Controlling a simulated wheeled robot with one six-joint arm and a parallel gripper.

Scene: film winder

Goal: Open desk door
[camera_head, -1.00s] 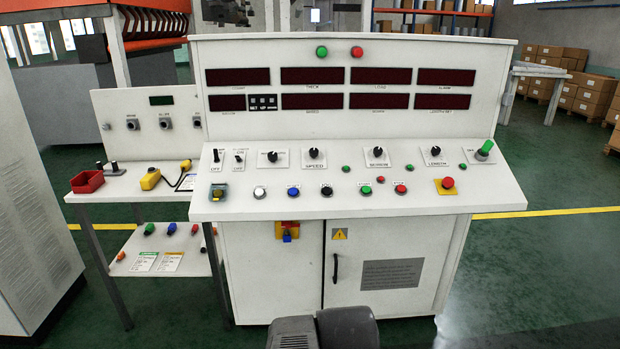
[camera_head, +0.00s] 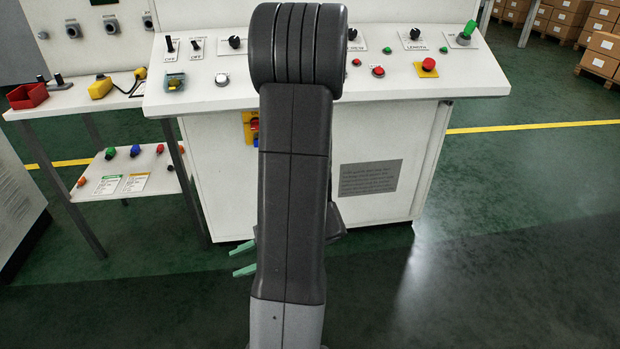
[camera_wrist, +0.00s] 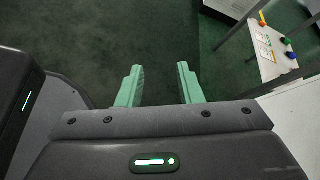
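The white control desk (camera_head: 480,85) has doors in its lower front. The right door (camera_head: 385,150) carries a grey label plate (camera_head: 370,178) and looks shut. Its dark handle, seen earlier, is now hidden behind my arm. The left door (camera_head: 215,170) is partly visible, with a yellow and red latch (camera_head: 250,128) half covered by my arm. My gripper (camera_head: 240,259) is low in front of the desk, with two green fingers pointing left. In the wrist view my gripper (camera_wrist: 160,84) has its fingers apart with nothing between them.
A side table stands at the left with a red bin (camera_head: 27,96), a yellow pendant (camera_head: 100,88) and a lower shelf (camera_head: 150,170) of coloured parts. The green floor (camera_head: 480,250) in front and to the right is clear. Stacked boxes (camera_head: 600,55) stand far right.

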